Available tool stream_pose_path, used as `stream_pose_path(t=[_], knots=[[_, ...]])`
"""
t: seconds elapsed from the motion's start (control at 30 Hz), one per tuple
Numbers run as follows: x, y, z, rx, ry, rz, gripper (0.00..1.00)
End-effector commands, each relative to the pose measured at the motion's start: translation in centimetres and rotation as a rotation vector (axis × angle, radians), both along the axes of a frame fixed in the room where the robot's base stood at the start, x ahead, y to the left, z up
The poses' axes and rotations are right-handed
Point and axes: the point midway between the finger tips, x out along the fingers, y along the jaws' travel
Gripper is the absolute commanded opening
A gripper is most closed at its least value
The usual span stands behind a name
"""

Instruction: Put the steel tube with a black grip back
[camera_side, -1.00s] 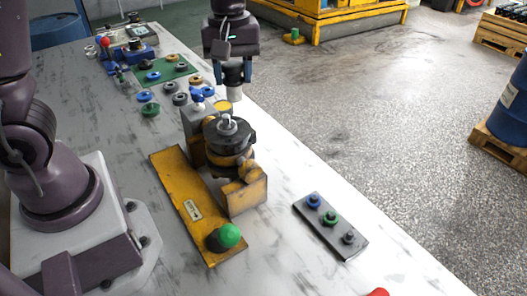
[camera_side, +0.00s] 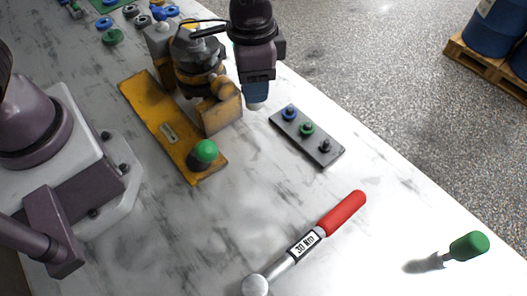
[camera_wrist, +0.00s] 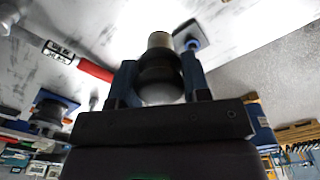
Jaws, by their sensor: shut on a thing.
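My gripper (camera_side: 257,92) is shut on the steel tube with a black grip. In the wrist view, the blue fingers of my gripper (camera_wrist: 160,82) press on both sides of the black grip, and the pale steel end of the tube (camera_wrist: 159,41) points away from my palm. In the side view only the short pale end of the tube (camera_side: 257,106) shows below the fingers. It appears above the table, between the yellow and black hydraulic motor (camera_side: 200,70) and a dark plate. The rest of the tube is hidden by my gripper.
The dark plate (camera_side: 324,153) carries blue, green and black knobs. A yellow base plate (camera_side: 150,115) with a green knob (camera_side: 204,151) lies left. A red-handled torque wrench (camera_side: 341,213) and a green-handled tool (camera_side: 468,246) lie in front. The table between them is largely clear.

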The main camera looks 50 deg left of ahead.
Motion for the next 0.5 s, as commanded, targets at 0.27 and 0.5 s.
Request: stream_pose_path(t=[0.27, 0.5], knots=[[-1.8, -4.4, -2.1, 0.000, 0.001, -0.742, 0.20], [-1.7, -5.1, -2.5, 0.000, -0.001, -1.161, 0.20]])
